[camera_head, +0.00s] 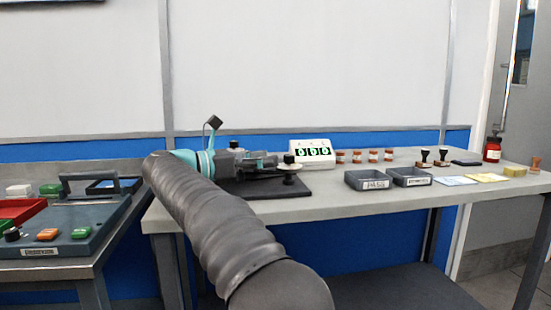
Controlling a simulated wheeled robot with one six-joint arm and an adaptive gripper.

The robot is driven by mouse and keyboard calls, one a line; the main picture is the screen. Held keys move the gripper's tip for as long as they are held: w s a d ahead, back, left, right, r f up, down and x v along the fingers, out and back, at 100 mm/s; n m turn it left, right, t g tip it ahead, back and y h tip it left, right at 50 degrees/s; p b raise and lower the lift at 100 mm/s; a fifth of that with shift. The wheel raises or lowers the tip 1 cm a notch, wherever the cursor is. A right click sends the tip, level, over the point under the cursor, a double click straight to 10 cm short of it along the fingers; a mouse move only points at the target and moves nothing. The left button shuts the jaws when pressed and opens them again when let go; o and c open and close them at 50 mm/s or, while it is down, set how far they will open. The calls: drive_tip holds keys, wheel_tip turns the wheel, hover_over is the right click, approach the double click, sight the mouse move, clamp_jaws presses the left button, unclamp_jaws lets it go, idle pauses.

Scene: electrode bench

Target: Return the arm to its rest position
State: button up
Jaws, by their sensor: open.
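My arm is sheathed in a grey ribbed sleeve. It rises from the bottom middle of the picture to a teal-ringed wrist over the left part of the long table (350,204). My gripper (272,160) points right, above a dark base plate (290,192). It is open, with nothing visible between its fingers. A dark-topped post with a light disc (289,168) stands just right of the fingertips. I cannot tell whether they touch. My arm hides part of the plate and the table's left end.
A white display box (311,150) stands behind the plate. Several brown jars (373,155), two dark trays (368,180), two stamps (425,157) and a red bottle (492,149) stand to the right. A left bench (88,277) holds a blue-grey panel (75,250) and a red tray (20,211).

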drive_tip(key=shift+s+a, duration=0.15)
drive_tip(key=shift+a, duration=0.1)
drive_tip(key=shift+d+r, duration=0.1)
